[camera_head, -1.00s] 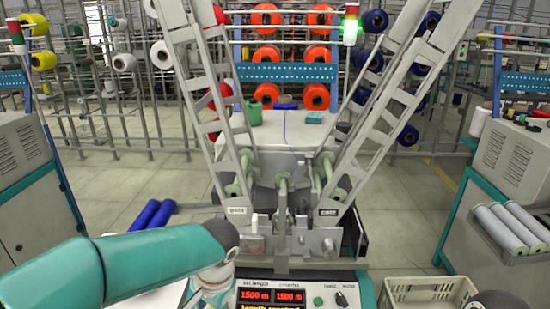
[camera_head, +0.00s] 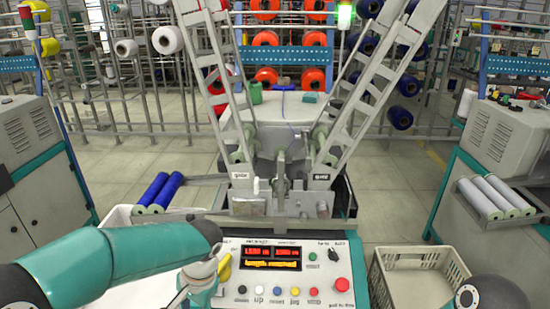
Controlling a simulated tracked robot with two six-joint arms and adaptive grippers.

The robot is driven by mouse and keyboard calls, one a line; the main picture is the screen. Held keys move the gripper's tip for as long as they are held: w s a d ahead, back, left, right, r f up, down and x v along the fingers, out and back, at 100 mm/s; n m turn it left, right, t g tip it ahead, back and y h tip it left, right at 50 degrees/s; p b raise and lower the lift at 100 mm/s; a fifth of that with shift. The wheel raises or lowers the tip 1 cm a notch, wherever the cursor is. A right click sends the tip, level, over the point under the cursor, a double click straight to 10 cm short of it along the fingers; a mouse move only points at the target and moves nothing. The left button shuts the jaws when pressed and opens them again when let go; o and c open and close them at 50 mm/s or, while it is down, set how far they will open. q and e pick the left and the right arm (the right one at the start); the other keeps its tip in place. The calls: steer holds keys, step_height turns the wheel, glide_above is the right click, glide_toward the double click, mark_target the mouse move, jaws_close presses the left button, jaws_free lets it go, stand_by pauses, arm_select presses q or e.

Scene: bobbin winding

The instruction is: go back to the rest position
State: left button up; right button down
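My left arm (camera_head: 130,262) comes in from the lower left in teal, and its bent wrist (camera_head: 202,278) is beside the left edge of the machine's control panel (camera_head: 262,289). The fingers of my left gripper do not show. Of my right arm only a dark rounded joint (camera_head: 490,294) shows in the bottom right corner; its gripper is out of the frame. The winding machine (camera_head: 280,200) stands in the middle, with two slanted ladder-like arms rising from it. A small yellow thing (camera_head: 223,267) is next to my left wrist, partly hidden.
A pale crate (camera_head: 408,258) stands right of the panel and looks empty. Blue bobbins (camera_head: 158,190) lie at left and grey ones (camera_head: 495,197) at right. Grey cabinets (camera_head: 30,145) (camera_head: 505,140) flank the machine. Racks of coloured spools stand behind. Open floor (camera_head: 385,185) shows between.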

arm_select(q)
steer(key=s+a+f+n+g+h, duration=0.15)
steer(key=s+f+g, duration=0.25)
steer(key=s+f, duration=0.85)
steer(key=s+d+f+n+t+h, duration=0.1)
steer(key=s+d+f+n+h, duration=0.5)
steer(key=s+f, duration=0.5)
steer(key=w+f+t+y, duration=0.1)
steer(key=w+f+t, duration=0.1)
steer(key=w+t, duration=0.25)
step_height(320, 180, up, 14)
steer(key=w+p, duration=0.1)
steer(key=p, duration=1.3)
steer(key=shift+w+d+r+g, duration=0.2)
steer(key=shift+d+r+g, duration=0.05)
steer(key=shift+d+g, duration=0.1)
